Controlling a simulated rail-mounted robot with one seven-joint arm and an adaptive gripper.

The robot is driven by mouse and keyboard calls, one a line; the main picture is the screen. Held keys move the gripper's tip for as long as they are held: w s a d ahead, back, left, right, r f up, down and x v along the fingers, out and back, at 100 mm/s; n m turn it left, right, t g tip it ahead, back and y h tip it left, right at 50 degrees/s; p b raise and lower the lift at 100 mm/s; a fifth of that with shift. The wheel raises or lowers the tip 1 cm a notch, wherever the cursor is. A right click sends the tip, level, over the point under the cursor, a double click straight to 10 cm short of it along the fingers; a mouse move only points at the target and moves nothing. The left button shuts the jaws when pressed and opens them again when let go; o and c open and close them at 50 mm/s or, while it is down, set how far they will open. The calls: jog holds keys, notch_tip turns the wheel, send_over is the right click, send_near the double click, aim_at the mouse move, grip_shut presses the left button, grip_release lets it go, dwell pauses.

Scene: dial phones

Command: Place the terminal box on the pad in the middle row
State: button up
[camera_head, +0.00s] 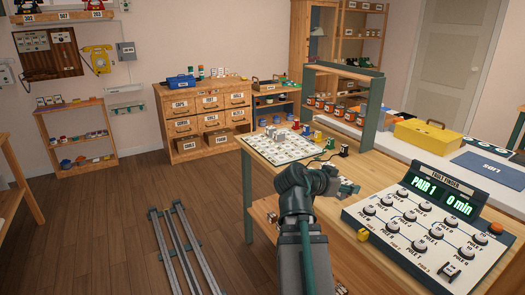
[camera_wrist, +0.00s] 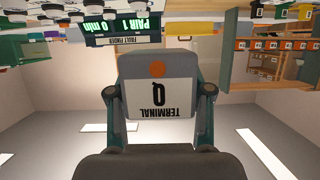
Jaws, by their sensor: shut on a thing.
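A white sheet with a grid of marked pads (camera_head: 262,151) lies on the bench behind my arm. Several small grey blocks (camera_head: 281,135) stand on it. I cannot tell the middle-row pad apart at this size.
The fault finder panel (camera_head: 425,232) stands at the bench's right, its display (camera_head: 440,192) showing "PAIR 1" and "0 min". Small coloured pieces (camera_head: 318,137) stand beside the sheet. A wooden shelf with several jars (camera_head: 330,106) and a yellow toolbox (camera_head: 426,138) are farther back.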

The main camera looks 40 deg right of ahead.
jog(key=shift+w+n+t, duration=0.2)
jog(key=shift+n+t, duration=0.1)
jog(key=shift+t, duration=0.1)
jog(key=w+a+f+n+t+y, duration=0.1)
jog(key=w+a+n+t+y, duration=0.1)
jog(key=w+a+n+t, duration=0.45)
jog(key=w+a+f+n+t+y, duration=0.1)
jog(key=w+a+y, duration=0.15)
jog(key=w, duration=0.75)
jog(key=w+a+n+t+y, duration=0.2)
jog(key=w+a+n+t, duration=0.25)
jog(key=w, duration=0.35)
jog(key=w+a+f+n+t+y, duration=0.15)
jog(key=w+a, duration=0.25)
jog(key=a, duration=0.6)
jog(key=w+a+f+n+y, duration=0.1)
jog(key=w+a+n+y, duration=0.2)
jog(key=a, duration=0.7)
jog(key=w+a+f+n+y, duration=0.1)
jog(key=w+a+n+y, duration=0.2)
jog(key=a, duration=0.8)
notch_tip(320, 180, up, 13)
jog(key=w+m+p, duration=0.1)
jog(key=p, duration=1.2)
jog(key=shift+d, duration=0.2)
